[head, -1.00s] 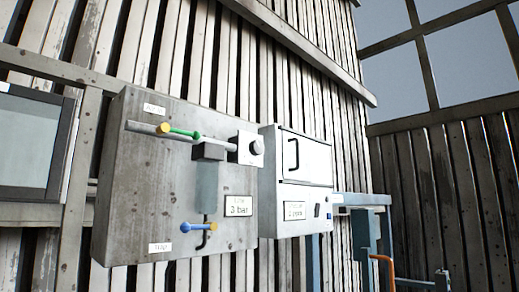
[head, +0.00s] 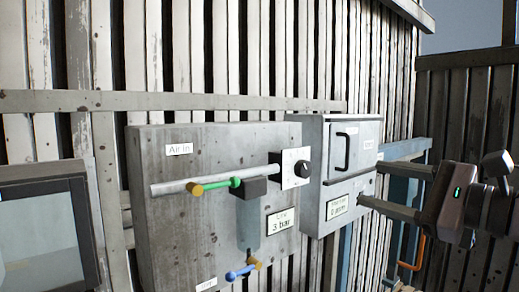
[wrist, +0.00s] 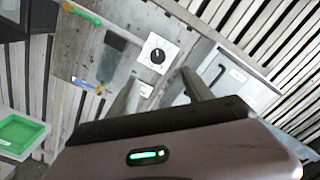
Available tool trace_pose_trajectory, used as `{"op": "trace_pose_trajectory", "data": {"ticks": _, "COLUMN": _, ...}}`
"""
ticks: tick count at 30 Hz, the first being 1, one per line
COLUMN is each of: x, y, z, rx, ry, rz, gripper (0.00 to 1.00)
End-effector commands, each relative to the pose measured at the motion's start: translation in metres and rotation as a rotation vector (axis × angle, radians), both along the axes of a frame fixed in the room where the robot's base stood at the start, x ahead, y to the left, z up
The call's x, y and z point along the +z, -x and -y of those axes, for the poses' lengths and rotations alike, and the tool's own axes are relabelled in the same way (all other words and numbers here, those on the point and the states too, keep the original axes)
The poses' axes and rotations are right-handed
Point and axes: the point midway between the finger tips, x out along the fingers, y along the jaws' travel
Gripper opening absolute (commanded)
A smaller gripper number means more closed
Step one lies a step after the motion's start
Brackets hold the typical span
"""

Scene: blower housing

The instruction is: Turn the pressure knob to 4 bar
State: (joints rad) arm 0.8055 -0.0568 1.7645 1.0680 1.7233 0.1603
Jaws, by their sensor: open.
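The pressure knob (head: 303,169) is a round black knob on a white square dial plate (head: 290,160), mounted at the right end of a pipe on the grey panel. It also shows in the wrist view (wrist: 158,56), with a pale pointer mark; its scale is too small to read. A label (head: 281,226) below it reads 3 bar. My gripper (head: 367,184) is at the right in the head view, its two fingers apart and pointing left. In the wrist view my gripper (wrist: 159,77) is open and empty, its fingertips below the knob in the picture and apart from it.
A grey cabinet (head: 342,165) with a black handle juts out right of the knob, near my fingers. The panel (head: 180,225) carries a green-handled valve (head: 235,182) and a blue-handled valve (head: 240,273). A screen (head: 45,240) is at the left. A green tray (wrist: 18,133) shows in the wrist view.

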Motion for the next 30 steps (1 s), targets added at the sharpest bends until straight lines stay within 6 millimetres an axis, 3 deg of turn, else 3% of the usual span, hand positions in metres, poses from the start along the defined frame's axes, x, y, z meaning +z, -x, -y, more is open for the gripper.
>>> {"op": "trace_pose_trajectory", "data": {"ticks": 15, "x": -0.002, "y": -0.112, "z": -0.085, "rx": 0.005, "ry": 0.004, "rz": -0.005, "gripper": 0.59}}
{"op": "trace_pose_trajectory", "data": {"ticks": 21, "x": -0.003, "y": -0.131, "z": -0.098, "rx": 0.003, "ry": 0.005, "rz": -0.003, "gripper": 0.59}}
{"op": "trace_pose_trajectory", "data": {"ticks": 29, "x": -0.004, "y": -0.133, "z": -0.099, "rx": 0.002, "ry": 0.005, "rz": -0.003, "gripper": 0.59}}
{"op": "trace_pose_trajectory", "data": {"ticks": 30, "x": -0.004, "y": -0.133, "z": -0.099, "rx": 0.002, "ry": 0.005, "rz": -0.003, "gripper": 0.56}}
